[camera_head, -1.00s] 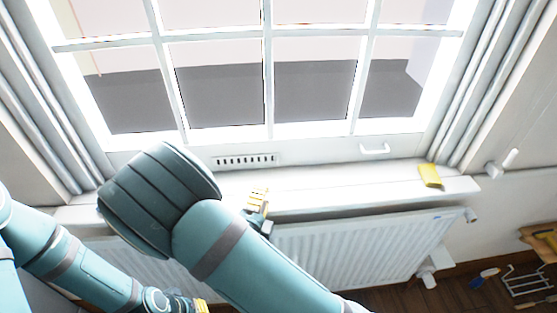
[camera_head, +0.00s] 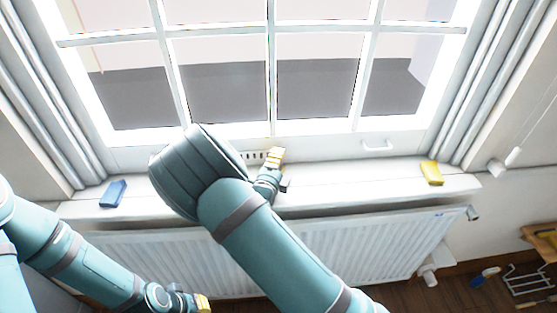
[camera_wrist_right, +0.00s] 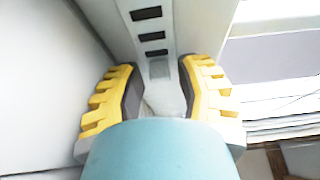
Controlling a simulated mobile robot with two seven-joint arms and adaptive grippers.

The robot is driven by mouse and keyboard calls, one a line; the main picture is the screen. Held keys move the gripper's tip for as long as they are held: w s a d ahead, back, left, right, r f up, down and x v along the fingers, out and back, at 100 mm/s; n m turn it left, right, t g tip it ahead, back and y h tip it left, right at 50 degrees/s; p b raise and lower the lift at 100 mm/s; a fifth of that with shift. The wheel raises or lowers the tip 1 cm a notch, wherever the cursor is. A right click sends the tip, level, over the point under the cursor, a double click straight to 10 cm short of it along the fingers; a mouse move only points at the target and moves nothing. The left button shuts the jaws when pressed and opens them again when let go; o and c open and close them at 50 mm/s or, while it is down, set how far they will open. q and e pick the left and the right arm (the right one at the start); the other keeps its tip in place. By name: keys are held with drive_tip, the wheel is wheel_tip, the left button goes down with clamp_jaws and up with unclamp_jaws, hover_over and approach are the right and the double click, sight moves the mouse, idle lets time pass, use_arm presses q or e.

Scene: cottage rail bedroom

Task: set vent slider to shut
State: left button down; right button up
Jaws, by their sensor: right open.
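The vent (camera_head: 250,155) is a pale slotted strip low on the window frame, mostly hidden behind my right arm in the head view. In the right wrist view, the vent strip (camera_wrist_right: 150,26) shows several dark slots. A pale block, apparently the slider (camera_wrist_right: 164,97), lies between the yellow-padded fingers of my right gripper (camera_wrist_right: 160,75), with a gap on both sides. In the head view my right gripper (camera_head: 274,161) is at the vent's right end, open. My left gripper (camera_head: 200,303) is low by the radiator; its fingers are too small to read.
A white sill (camera_head: 345,183) runs below the window, with a blue block (camera_head: 113,194) at left and a yellow block (camera_head: 431,173) at right. A window handle (camera_head: 376,146) sits right of the vent. A radiator (camera_head: 340,250) stands below the sill.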

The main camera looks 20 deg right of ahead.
sight(248, 159)
drive_tip(key=shift+w+d, duration=0.15)
clamp_jaws()
drive_tip(key=shift+w+a+b, duration=0.15)
drive_tip(key=shift+a+b, duration=0.3)
drive_tip(key=shift+a, duration=0.25)
drive_tip(key=shift+w+a+b, duration=0.15)
drive_tip(key=shift+a+b, duration=0.3)
drive_tip(key=shift+a, duration=0.25)
unclamp_jaws()
drive_tip(key=shift+a, duration=0.1)
